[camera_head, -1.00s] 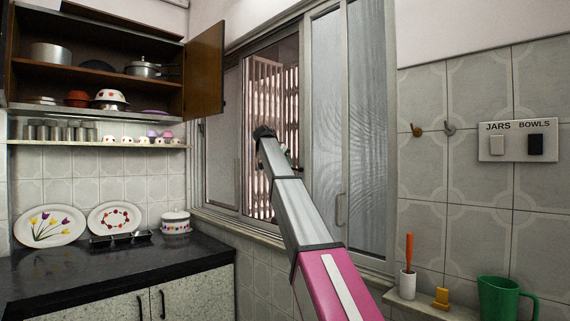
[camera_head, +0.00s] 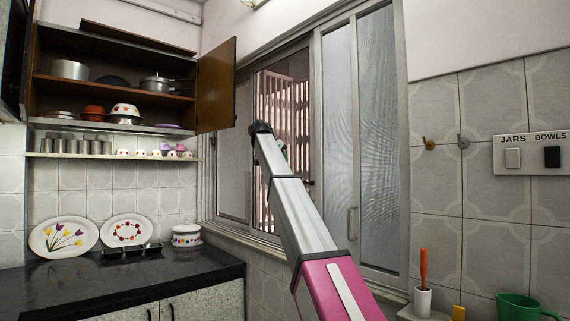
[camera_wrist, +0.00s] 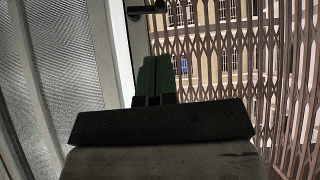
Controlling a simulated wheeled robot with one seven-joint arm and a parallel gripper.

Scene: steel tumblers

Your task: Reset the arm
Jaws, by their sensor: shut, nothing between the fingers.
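My arm stretches up and away from the lower middle of the head view, toward the window. My gripper (camera_wrist: 154,70) shows in the wrist view as two dark green fingers pressed together, with nothing between them. Beyond them are a window opening and a folding metal grille (camera_wrist: 225,60). In the head view my arm's far end hides the fingers. The steel tumblers (camera_head: 82,146) stand in a row on the narrow wall shelf at the left, well away from my gripper.
An open cupboard (camera_head: 110,75) holds pots and bowls. Its door (camera_head: 216,86) swings out left of my arm's end. Plates and a white pot (camera_head: 186,236) stand on the black counter (camera_head: 90,285). A green mug (camera_head: 520,308) and a brush (camera_head: 423,275) are at the lower right.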

